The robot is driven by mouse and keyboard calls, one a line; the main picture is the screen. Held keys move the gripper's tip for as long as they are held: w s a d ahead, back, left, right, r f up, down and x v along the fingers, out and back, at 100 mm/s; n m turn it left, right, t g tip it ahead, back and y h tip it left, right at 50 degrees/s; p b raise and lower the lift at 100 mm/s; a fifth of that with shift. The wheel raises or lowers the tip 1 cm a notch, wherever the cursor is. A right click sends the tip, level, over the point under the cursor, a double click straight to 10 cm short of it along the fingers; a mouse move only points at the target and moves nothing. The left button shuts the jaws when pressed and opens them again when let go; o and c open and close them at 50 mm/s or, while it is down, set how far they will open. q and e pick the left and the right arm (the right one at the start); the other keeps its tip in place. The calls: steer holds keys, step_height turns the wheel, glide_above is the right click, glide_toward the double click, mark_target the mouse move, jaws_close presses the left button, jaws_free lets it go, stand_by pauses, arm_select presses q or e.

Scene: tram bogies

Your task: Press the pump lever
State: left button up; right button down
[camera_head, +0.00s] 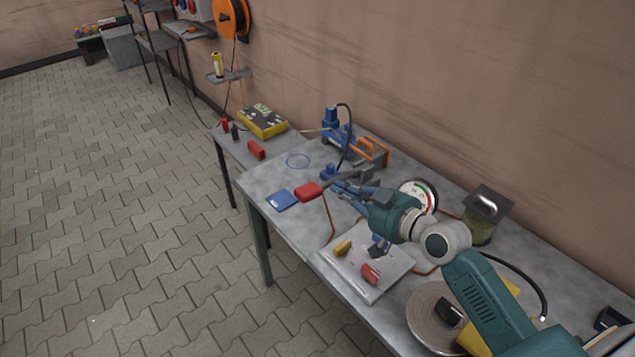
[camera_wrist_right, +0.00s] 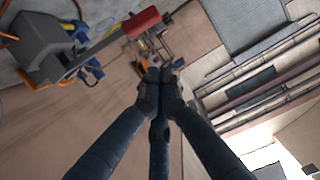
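The pump lever is a grey bar ending in a red grip (camera_head: 308,192). It reaches out from a grey pump body (camera_head: 374,160) on the workbench, and its red grip also shows in the right wrist view (camera_wrist_right: 141,22). My right gripper (camera_head: 338,187) is close to the lever, on its near right side. In the right wrist view my right fingertips (camera_wrist_right: 163,76) are together with nothing seen between them, and the red grip shows past them, with a gap in the picture. I cannot tell whether they touch the lever. My left gripper is not in view.
On the workbench (camera_head: 270,182) are a blue pad (camera_head: 281,200), a round gauge (camera_head: 418,195), a grey plate (camera_head: 360,285) with small parts, and a lantern-like jar (camera_head: 484,220). A blue device (camera_head: 331,122) with a black hose stands behind. The floor at left is clear.

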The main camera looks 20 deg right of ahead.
steer(key=shift+s+r, duration=0.1)
steer(key=shift+r, duration=0.45)
steer(key=p, duration=0.3)
glide_above(313, 194)
steer(key=shift+w+d+f, duration=0.1)
steer(key=shift+f, duration=0.45)
steer(key=shift+w+d+f, duration=0.1)
steer(key=shift+f, duration=0.45)
step_height(313, 194, down, 3)
steer(key=shift+s+a, duration=0.1)
steer(key=shift+s, duration=0.05)
steer(key=shift+s+f, duration=0.1)
steer(key=shift+f, duration=0.55)
steer(key=shift+a, duration=0.1)
